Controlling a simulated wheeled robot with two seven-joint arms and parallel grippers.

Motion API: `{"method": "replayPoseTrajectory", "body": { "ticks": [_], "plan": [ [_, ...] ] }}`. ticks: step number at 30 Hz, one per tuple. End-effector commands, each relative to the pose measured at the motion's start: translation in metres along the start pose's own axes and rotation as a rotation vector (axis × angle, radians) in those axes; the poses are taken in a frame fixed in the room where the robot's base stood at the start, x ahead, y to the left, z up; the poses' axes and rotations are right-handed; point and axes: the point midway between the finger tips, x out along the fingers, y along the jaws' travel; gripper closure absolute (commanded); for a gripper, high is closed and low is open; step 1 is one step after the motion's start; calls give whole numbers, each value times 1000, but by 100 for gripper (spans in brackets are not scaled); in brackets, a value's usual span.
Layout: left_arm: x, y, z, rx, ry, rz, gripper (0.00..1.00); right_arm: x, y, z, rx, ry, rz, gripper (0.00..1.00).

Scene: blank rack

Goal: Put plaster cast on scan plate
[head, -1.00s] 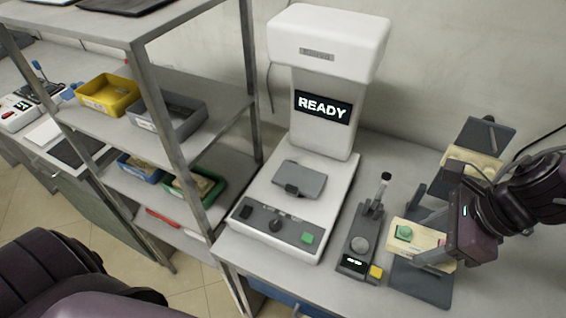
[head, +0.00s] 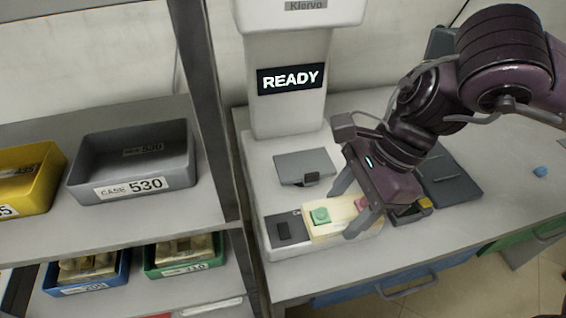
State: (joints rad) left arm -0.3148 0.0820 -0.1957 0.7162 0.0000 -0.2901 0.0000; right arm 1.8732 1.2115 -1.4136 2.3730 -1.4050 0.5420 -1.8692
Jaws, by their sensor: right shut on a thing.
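The plaster cast (head: 338,222) is a cream block with a green piece and a reddish piece on top. My right gripper (head: 352,204) is shut on it, and its fingers hide part of the block. The cast is over the front control panel of the scanner, covering part of that panel. The scan plate (head: 303,164) is a grey plate with a dark front catch, on the scanner's white base, behind and left of the cast. Nothing lies on the plate. My left gripper is not in view.
The scanner column (head: 290,110) stands behind the plate, its screen reading READY. A shelf rack at left holds a grey bin (head: 135,165) marked 530, a yellow bin (head: 28,185), and blue and green bins below. A dark stand (head: 452,178) is at right.

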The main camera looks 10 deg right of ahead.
Motion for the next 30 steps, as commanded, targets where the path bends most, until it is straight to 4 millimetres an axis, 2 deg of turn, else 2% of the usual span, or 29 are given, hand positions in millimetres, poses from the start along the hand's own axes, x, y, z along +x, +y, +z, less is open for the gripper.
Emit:
{"method": "replayPoseTrajectory", "body": {
  "ticks": [5,10,18,24,30],
  "plan": [
    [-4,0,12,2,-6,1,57,-4,-36,2,2,0,-2,75],
    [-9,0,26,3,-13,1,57,-4,-79,2,2,2,-2,75],
    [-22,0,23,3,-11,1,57,-3,-146,2,2,2,-2,75],
    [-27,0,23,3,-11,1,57,-2,-174,1,0,1,-2,75],
    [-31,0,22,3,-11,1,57,1,-191,0,0,2,-2,75]
  ]
}}
